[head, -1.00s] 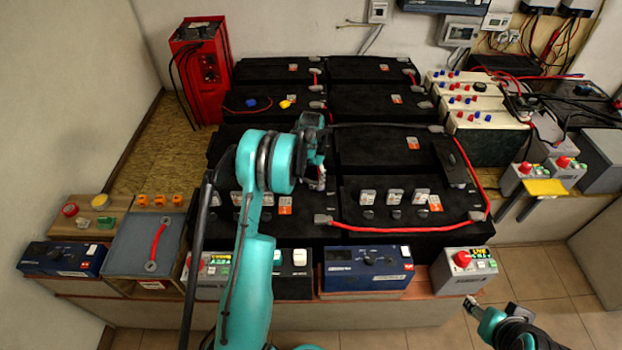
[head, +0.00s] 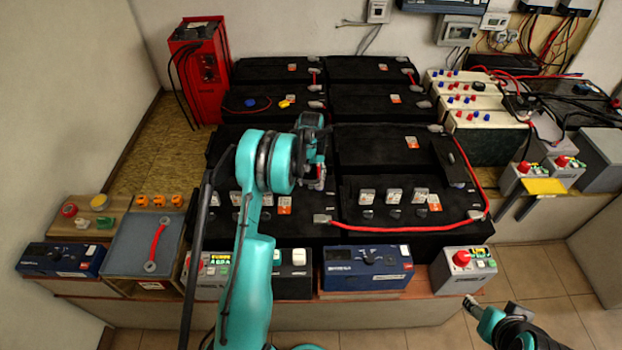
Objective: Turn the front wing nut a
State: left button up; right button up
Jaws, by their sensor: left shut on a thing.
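My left arm reaches up over the middle of the large black batteries (head: 395,162). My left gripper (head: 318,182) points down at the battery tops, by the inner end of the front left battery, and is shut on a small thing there. That thing, at the place of the front wing nut, is almost wholly hidden by the fingers and wrist. My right gripper (head: 471,304) is low at the right, over the floor in front of the bench and away from the batteries. Its fingers are too small to judge.
A red cable (head: 405,229) runs along the front right battery. Blue testers (head: 367,268) and a grey box with a red button (head: 464,268) line the front edge. A red charger (head: 200,80) stands at back left. Bare floor (head: 540,262) lies at right.

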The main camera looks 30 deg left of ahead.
aim_at(311, 181)
pick_arm(q)
jog(key=o, duration=1.2)
jog(key=shift+c, duration=0.2)
jog(key=shift+r, duration=4)
